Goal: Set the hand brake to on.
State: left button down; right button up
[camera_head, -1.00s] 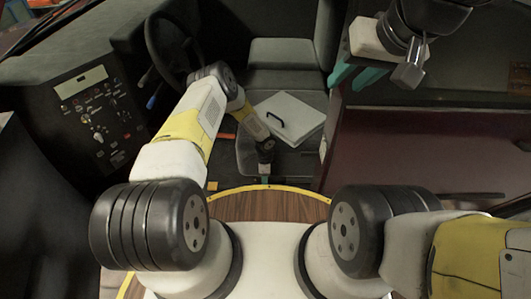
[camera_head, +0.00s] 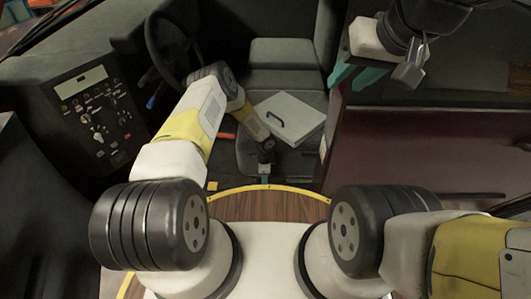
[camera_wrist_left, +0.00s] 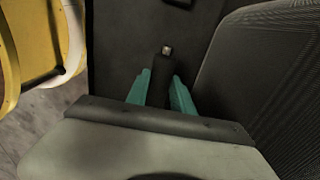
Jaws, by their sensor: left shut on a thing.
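The hand brake lever (camera_wrist_left: 164,78) is dark with a small silver tip, and shows in the left wrist view between the teal fingers of my left gripper (camera_wrist_left: 160,88). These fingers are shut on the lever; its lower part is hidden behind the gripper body. In the head view my left gripper (camera_head: 264,180) points down beside the seat, and the lever is too hidden there to make out. My right gripper (camera_head: 354,76) is at the upper right, its teal fingers apart and empty.
A steering wheel (camera_head: 160,55) and control panel (camera_head: 95,115) are at the left. A dark red panel (camera_head: 420,150) is at the right. A yellow-edged wooden board (camera_head: 270,203) lies in front of me.

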pick_arm(q)
jog(key=shift+r, duration=0.1)
dwell(0.7)
jog(key=d+r+y, duration=0.1)
jog(key=r, duration=0.2)
jog(key=d+r+y, duration=0.1)
jog(key=r+y, duration=0.1)
jog(key=r, duration=0.1)
jog(key=d+r+y, duration=0.1)
jog(key=r+y, duration=0.1)
jog(key=r, duration=0.1)
jog(key=shift+w+d+r, duration=0.1)
jog(key=shift+r, duration=0.15)
jog(key=c, duration=1.1)
grip_release()
jog(key=shift+r, duration=0.1)
notch_tip(320, 180, up, 6)
jog(key=r, duration=0.1)
send_over(280, 178)
jog(key=shift+w+f, duration=0.15)
jog(key=shift+f, duration=0.1)
